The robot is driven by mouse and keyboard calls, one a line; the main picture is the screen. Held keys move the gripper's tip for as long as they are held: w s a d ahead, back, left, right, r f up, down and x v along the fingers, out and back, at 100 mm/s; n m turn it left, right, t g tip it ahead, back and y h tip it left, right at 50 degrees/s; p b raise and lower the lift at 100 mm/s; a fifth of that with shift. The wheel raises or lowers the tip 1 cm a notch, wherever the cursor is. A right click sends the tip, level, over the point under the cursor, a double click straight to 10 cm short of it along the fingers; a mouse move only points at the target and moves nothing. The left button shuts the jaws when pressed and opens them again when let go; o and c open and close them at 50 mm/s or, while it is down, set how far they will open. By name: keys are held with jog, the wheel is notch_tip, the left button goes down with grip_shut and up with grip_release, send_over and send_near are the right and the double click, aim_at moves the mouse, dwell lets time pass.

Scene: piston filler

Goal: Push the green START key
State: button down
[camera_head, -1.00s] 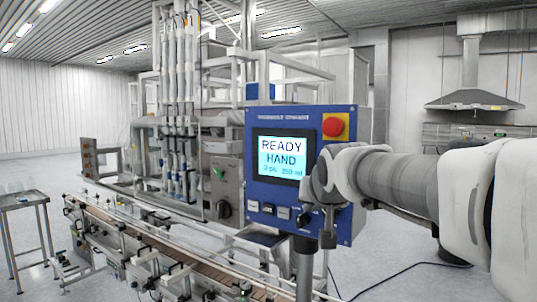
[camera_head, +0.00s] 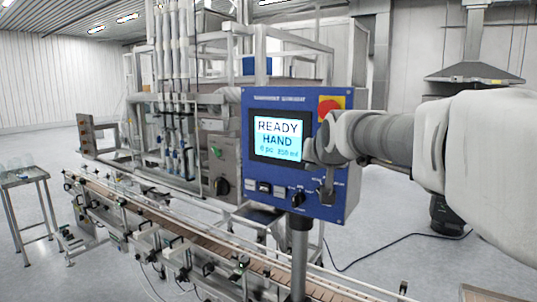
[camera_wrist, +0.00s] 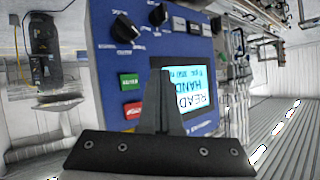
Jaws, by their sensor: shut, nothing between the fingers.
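The blue control panel (camera_head: 255,200) stands at the picture's middle in the head view, its screen (camera_head: 279,137) reading READY HAND. My gripper (camera_head: 312,152) is in front of the panel, just right of the screen. In the wrist view my gripper (camera_wrist: 166,72) is shut and empty, its fingers overlapping the panel near the screen (camera_wrist: 192,88). The green key (camera_wrist: 129,80) lies left of the fingers there, apart from them in the picture. A red key (camera_wrist: 133,110) sits below it. In the head view both keys are hidden behind my arm. Contact with the panel cannot be told.
A red emergency button (camera_head: 330,106) on yellow is above my wrist. Black knobs (camera_wrist: 125,28) and small keys (camera_head: 265,187) are also on the panel. The conveyor (camera_head: 190,225) runs below left. A small table (camera_head: 25,177) is at far left.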

jog(key=w+d, duration=0.4)
jog(key=w, duration=0.1)
jog(key=shift+w, duration=0.15)
dwell(2.0)
jog(key=shift+w+d, duration=0.2)
jog(key=shift+w, duration=0.15)
